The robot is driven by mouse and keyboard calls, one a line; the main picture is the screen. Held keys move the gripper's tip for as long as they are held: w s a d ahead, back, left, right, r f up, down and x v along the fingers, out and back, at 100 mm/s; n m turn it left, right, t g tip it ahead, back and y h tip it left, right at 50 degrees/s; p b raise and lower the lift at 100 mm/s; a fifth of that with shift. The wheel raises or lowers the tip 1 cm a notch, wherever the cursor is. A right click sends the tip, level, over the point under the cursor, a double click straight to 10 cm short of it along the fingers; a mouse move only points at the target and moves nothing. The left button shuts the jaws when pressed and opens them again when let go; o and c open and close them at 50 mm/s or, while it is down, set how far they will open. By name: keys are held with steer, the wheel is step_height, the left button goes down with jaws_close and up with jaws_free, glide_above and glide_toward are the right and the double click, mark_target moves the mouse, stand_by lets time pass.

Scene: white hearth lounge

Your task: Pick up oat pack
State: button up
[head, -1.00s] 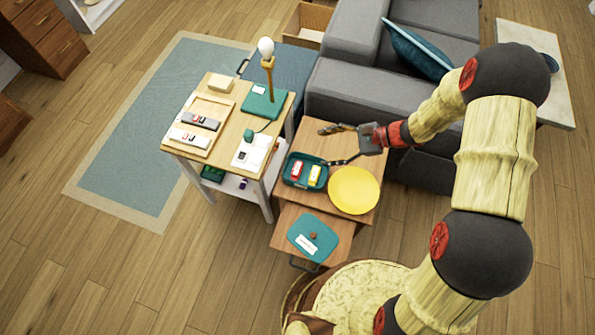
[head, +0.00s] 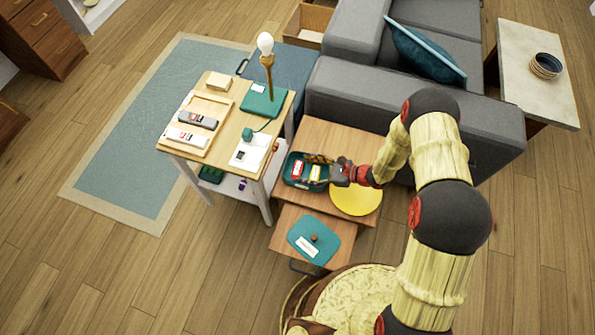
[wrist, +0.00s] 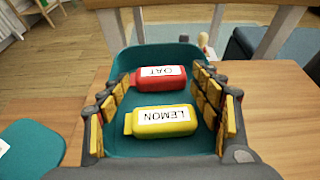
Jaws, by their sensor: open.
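The oat pack is a red pack (wrist: 158,77) with a white label reading OAT, lying in a teal tray (wrist: 150,55). A yellow pack (wrist: 160,121) labelled LEMON lies beside it, nearer the wrist camera. In the head view the red pack (head: 297,169) is at the tray's left and the yellow pack (head: 314,173) to its right. My gripper (wrist: 160,88) is open, its yellow-padded fingers spread to either side of the packs in the wrist view. It holds nothing. In the head view my gripper (head: 325,169) is over the tray's right side; its exact height is unclear.
A yellow plate (head: 357,202) is partly under my wrist. A teal lid (head: 313,239) lies on the pulled-out lower surface in front. A table (head: 229,119) with a lamp (head: 266,65) stands to the left. The grey sofa (head: 425,105) is behind.

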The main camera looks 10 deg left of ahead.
mark_target(297, 170)
steer(key=shift+x, duration=1.35)
steer(key=shift+f, duration=0.1)
steer(key=c, duration=0.4)
steer(key=c, duration=0.5)
